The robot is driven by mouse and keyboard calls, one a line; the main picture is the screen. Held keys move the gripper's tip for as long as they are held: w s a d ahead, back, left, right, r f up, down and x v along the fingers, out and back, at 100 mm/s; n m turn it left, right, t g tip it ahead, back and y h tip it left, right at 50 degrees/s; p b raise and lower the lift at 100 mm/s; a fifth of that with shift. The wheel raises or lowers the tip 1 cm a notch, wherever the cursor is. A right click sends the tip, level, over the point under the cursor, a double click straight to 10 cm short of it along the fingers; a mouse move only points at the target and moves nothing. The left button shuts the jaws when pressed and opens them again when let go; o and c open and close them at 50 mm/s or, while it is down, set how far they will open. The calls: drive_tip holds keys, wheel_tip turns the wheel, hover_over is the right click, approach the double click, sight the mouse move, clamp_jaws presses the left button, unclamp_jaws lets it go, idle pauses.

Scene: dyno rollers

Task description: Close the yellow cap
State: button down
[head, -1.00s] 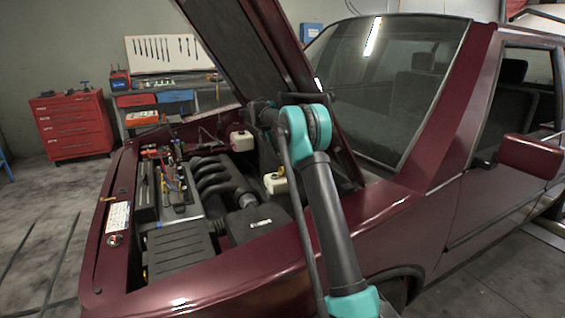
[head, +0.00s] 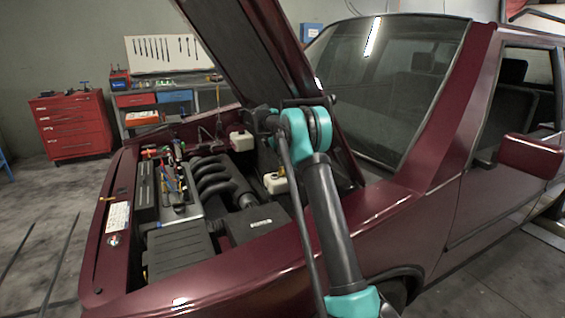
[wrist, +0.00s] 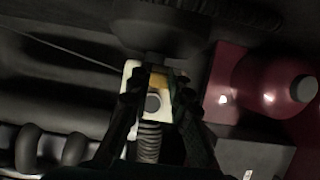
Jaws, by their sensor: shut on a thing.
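The yellow cap (wrist: 158,82) sits on top of a white reservoir (wrist: 131,72) in the wrist view. My gripper (wrist: 157,86) has its two dark fingers on either side of the cap, shut on it. A round grey part (wrist: 152,103) shows just below the cap between the fingers. In the head view, a white reservoir (head: 275,184) stands at the right side of the engine bay, partly behind my arm. The fingers cannot be made out there, and whether the cap is fully closed cannot be told.
The raised dark-red hood (head: 260,70) stands close above and behind my arm. Another white tank (head: 241,141) sits farther back in the bay. A black box (head: 258,222), ribbed intake pipes (head: 212,180) and tools (head: 172,180) crowd the engine. The car's fender (head: 230,275) lies along the front.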

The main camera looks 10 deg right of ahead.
drive_tip(key=shift+a, duration=0.15)
drive_tip(key=a+h, duration=0.1)
drive_tip(key=h, duration=0.1)
drive_tip(key=s+a+t+h, duration=0.1)
drive_tip(key=shift+a+h, duration=0.4)
drive_tip(key=a+h, duration=0.1)
drive_tip(key=a+t+h, duration=0.1)
drive_tip(key=f+h, duration=0.1)
drive_tip(key=h, duration=0.1)
drive_tip(key=shift+s+a+f+t, duration=0.1)
drive_tip(key=shift+s+a+t, duration=0.2)
drive_tip(key=shift+s+a, duration=0.1)
drive_tip(key=shift+s+a+f+t+h, duration=0.2)
drive_tip(key=shift+a+f+h, duration=0.3)
drive_tip(key=shift+f+h, duration=0.2)
drive_tip(key=shift+s+a+f+t+h, duration=0.2)
drive_tip(key=shift+a+f+h, duration=0.35)
drive_tip(key=shift+f, duration=0.2)
drive_tip(key=shift+s+a+f+t+h, duration=0.2)
drive_tip(key=shift+a+f+h, duration=0.3)
drive_tip(key=shift+f+h, duration=0.2)
drive_tip(key=shift+f, duration=0.2)
drive_tip(key=c, duration=1.4)
unclamp_jaws()
